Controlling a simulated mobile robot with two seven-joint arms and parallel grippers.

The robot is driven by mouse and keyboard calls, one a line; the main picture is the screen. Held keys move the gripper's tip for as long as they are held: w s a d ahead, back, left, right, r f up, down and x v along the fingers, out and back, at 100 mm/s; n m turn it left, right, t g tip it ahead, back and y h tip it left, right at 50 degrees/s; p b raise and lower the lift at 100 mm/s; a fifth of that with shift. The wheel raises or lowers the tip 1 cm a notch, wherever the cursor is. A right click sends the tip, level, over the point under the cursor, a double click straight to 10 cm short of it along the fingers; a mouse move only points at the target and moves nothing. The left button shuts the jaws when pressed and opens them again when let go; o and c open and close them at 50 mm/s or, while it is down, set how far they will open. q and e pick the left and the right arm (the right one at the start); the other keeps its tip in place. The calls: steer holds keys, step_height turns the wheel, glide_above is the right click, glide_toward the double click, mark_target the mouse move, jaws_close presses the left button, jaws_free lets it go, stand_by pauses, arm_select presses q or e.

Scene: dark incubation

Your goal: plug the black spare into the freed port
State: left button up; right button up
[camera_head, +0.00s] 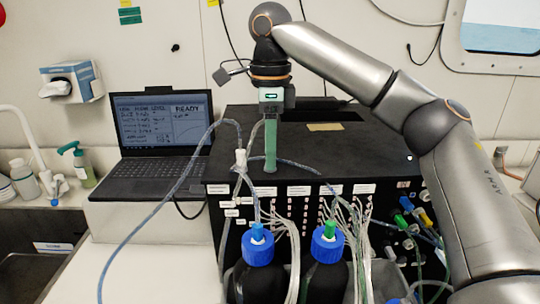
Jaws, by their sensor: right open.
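My right gripper (270,168) points straight down over the front of the black instrument box (218,150), its green fingers seen edge-on. No plug shows between them. The box's front panel has labelled rows of ports, many with thin tubes in them. Coloured plugs, among them a green one (406,203) and a yellow one (425,216), sit at the panel's right side, partly behind my right arm. I cannot single out the black spare or the freed port; the plugs there are small and crowded. My left gripper is out of view.
Two dark bottles with blue caps (258,247) (327,243) stand before the panel with tube bundles. A pale blue tube (150,215) loops across the left. An open laptop (160,135) stands left of the box.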

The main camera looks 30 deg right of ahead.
stand_by(0.4)
steer(key=shift+p, duration=0.35)
steer(key=shift+p, duration=0.4)
stand_by(0.4)
jaws_close()
stand_by(0.4)
steer(key=shift+r, duration=0.15)
stand_by(1.0)
steer(key=shift+r+p, duration=0.3)
steer(key=shift+r, duration=2.55)
